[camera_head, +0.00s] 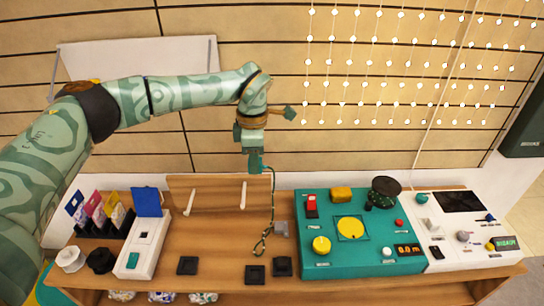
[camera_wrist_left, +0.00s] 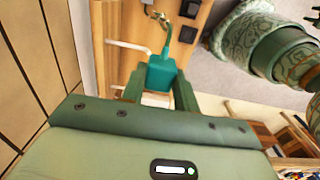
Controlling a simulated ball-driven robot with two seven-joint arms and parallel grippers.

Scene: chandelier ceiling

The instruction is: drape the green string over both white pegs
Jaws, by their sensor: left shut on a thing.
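My left gripper (camera_head: 256,168) points down in front of the wall, above the back edge of the wooden table. It is shut on the teal end block of the green string (camera_head: 273,205); this block (camera_wrist_left: 162,72) shows between the fingers in the left wrist view. The string hangs down to the right of the pegs, its lower end bunched on the table. The other white peg (camera_head: 243,195) is just left of the string. No string lies on either peg. My right gripper is out of view.
A white device with a blue panel (camera_head: 147,202) stands left of the pegs. A teal control panel (camera_head: 330,255) with buttons is on the right. Small black squares (camera_head: 255,274) lie near the front edge. A low wooden board (camera_head: 215,185) stands behind the pegs.

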